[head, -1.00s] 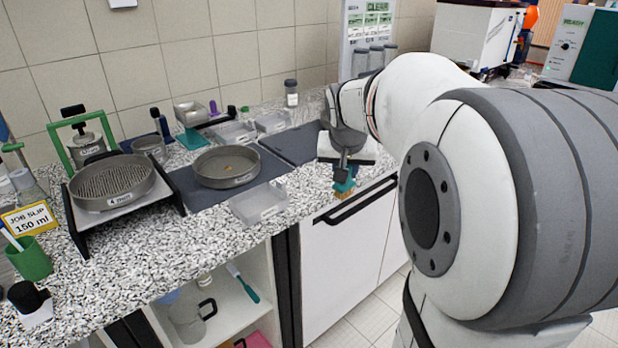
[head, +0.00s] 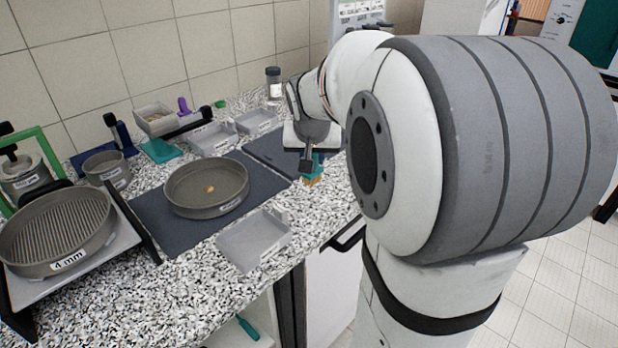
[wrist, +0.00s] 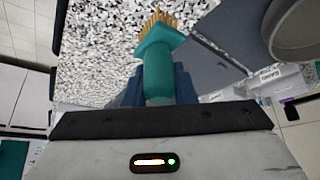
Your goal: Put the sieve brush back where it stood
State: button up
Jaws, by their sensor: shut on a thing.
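The sieve brush (head: 314,172) has a teal body and tan bristles. My gripper (head: 308,158) is shut on it and holds it bristles down, over the speckled counter near its front edge, right of the grey mats. In the wrist view the brush (wrist: 159,58) sits between the blue fingers of my gripper (wrist: 158,88), with its bristles pointing away from the palm. The gap between bristles and counter is hard to judge. I cannot tell from these views which spot the brush stood on.
A round sieve pan (head: 206,192) with a small tan piece inside stands on a dark mat (head: 150,214). A 4 mm sieve (head: 58,235) stands at left. Small trays and a jar (head: 273,82) line the back.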

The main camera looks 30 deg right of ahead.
aim_at(312, 177)
jog(key=shift+f, duration=2.85)
jog(key=shift+f+b, duration=0.2)
jog(key=shift+b, duration=0.2)
jog(key=o, duration=1)
jog(key=shift+r, duration=0.55)
jog(key=p+v, duration=0.1)
jog(key=v, duration=1)
jog(key=s+a+f+n+g+y, duration=0.1)
jog(key=s+a+f+n, duration=0.1)
jog(key=s+a+f, duration=0.3)
jog(key=s+a+f+n+g+y, duration=0.1)
jog(key=s+a+f, duration=0.4)
jog(key=s, duration=0.5)
jog(key=a+n+g, duration=0.1)
jog(key=n, duration=0.1)
jog(key=shift+s+a+f+n+y, duration=0.2)
jog(key=shift+a+n+y, duration=0.1)
jog(key=shift+a+y, duration=0.1)
